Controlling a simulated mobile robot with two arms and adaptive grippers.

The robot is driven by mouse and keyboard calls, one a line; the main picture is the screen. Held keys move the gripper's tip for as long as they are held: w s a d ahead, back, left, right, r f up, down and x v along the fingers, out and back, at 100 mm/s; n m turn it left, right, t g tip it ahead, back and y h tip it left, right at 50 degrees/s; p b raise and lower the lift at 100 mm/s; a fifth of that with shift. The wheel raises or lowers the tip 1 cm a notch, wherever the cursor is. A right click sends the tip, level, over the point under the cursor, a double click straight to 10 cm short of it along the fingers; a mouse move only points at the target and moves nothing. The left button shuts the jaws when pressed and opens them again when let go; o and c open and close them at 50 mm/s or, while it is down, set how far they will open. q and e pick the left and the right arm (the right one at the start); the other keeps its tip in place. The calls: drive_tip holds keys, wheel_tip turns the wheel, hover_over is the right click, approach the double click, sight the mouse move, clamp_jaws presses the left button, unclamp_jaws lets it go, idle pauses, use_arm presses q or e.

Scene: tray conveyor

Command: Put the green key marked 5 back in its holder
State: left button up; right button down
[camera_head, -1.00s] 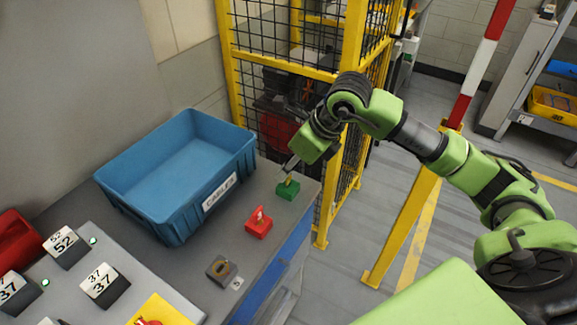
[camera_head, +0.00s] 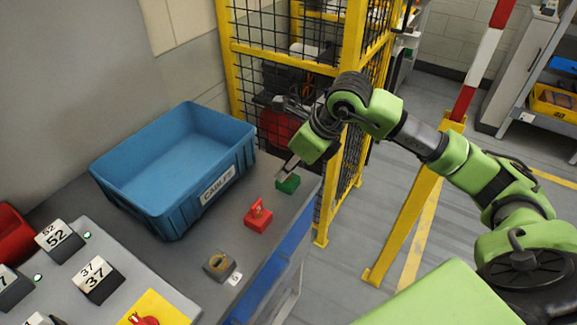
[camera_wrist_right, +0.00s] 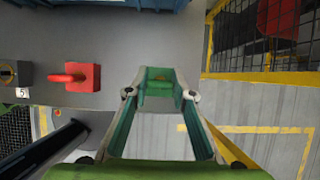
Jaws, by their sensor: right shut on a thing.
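The green key (camera_head: 287,184) is a small green block near the far right corner of the grey table. My right gripper (camera_head: 284,171) is at it from above. In the right wrist view the green key (camera_wrist_right: 160,88) sits between the two fingertips, which are shut on it. Its number cannot be read. A dark grey holder (camera_head: 219,264) with a round yellowish detail lies nearer on the table, beside a small white label that reads 5 in the right wrist view (camera_wrist_right: 22,93). My left gripper is not in view.
A red key-like block (camera_head: 258,216) stands between the green key and the holder. A blue bin (camera_head: 178,170) marked CABLES is to the left. Numbered blocks (camera_head: 97,279) stand on a panel at lower left. A yellow-framed mesh fence (camera_head: 285,62) rises behind the table corner.

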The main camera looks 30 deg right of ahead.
drive_tip(key=shift+f, duration=0.25)
drive_tip(key=c, duration=1.7)
unclamp_jaws()
drive_tip(key=shift+r, duration=0.15)
drive_tip(key=v, duration=1.1)
drive_tip(key=shift+s+d+r, duration=0.15)
drive_tip(key=shift+s+r, duration=0.1)
drive_tip(key=shift+r, duration=0.05)
